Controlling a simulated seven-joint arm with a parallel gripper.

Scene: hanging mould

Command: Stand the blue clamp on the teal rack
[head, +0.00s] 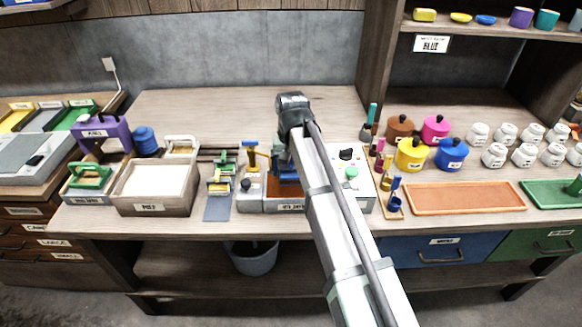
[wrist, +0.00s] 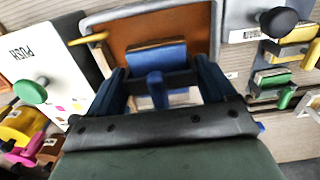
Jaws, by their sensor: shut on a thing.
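The blue clamp (wrist: 158,60) shows in the wrist view as a blue block with a blue handle between the jaws. My gripper (wrist: 165,82) is shut on it, over or in a brown-floored tray (wrist: 199,30); I cannot tell whether the clamp touches the tray floor. In the head view, blue parts (head: 288,178) show beside my arm above the same tray (head: 290,208). My arm hides much of the clamp and the jaws there. I cannot pick out a teal rack with certainty in either view.
A white panel with a green knob (head: 352,173) stands right of the tray. Pots and jars (head: 451,153) fill the right. The bench behind my gripper is largely clear.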

